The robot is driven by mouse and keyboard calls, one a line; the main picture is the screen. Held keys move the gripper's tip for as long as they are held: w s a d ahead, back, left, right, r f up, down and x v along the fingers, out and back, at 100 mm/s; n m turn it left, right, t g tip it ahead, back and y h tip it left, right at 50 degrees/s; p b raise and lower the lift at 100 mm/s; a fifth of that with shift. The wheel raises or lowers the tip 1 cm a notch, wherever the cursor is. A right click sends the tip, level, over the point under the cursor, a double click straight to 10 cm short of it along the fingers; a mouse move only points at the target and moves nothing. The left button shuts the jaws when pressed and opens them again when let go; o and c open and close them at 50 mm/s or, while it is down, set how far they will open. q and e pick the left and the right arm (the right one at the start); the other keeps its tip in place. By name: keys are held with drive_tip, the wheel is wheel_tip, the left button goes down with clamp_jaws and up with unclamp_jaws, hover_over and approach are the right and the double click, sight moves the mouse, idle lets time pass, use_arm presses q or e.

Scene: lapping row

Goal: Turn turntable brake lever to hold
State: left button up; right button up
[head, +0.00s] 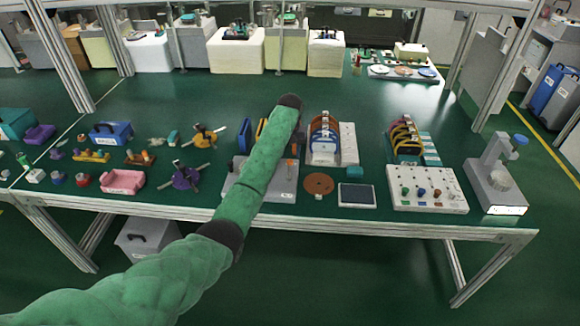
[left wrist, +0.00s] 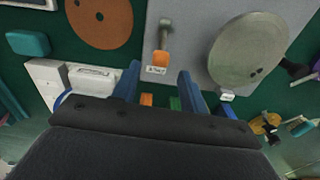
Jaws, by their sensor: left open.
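The turntable is a grey disc (left wrist: 248,48) on a light grey base plate (left wrist: 190,20) in the left wrist view. Beside the disc is the brake lever, a metal bar (left wrist: 166,32) ending at an orange block (left wrist: 160,58), with a small lettered label (left wrist: 156,70) next to it. My left gripper (left wrist: 158,72) is open, with its two blue fingers on either side of the label and orange end. I cannot tell whether they touch. In the head view the base plate (head: 284,189) shows partly, and my green left arm hides the disc and gripper.
A brown disc (head: 319,184) and a dark panel (head: 357,195) lie right of the base plate. A white rack (head: 348,144) stands behind them. A white control box (head: 428,189) and a grey stand (head: 496,185) are further right. The back of the table is mostly clear.

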sight(290, 162)
use_arm(q)
drive_tip(key=shift+s, duration=0.15)
drive_tip(key=shift+n, duration=0.3)
wheel_tip(290, 162, down, 6)
drive_tip(key=shift+f+p, duration=0.1)
drive_tip(key=shift+p, duration=1.15)
drive_tip(key=shift+f, duration=0.75)
use_arm(e)
drive_tip(key=shift+t, duration=0.4)
drive_tip(key=s, duration=0.1)
drive_tip(key=s+d+f, duration=0.1)
drive_tip(key=s+f, duration=0.1)
drive_tip(key=shift+d+f, duration=0.25)
use_arm(q)
drive_tip(key=shift+c, duration=0.4)
clamp_jaws()
use_arm(e)
drive_tip(key=shift+w+d, duration=0.1)
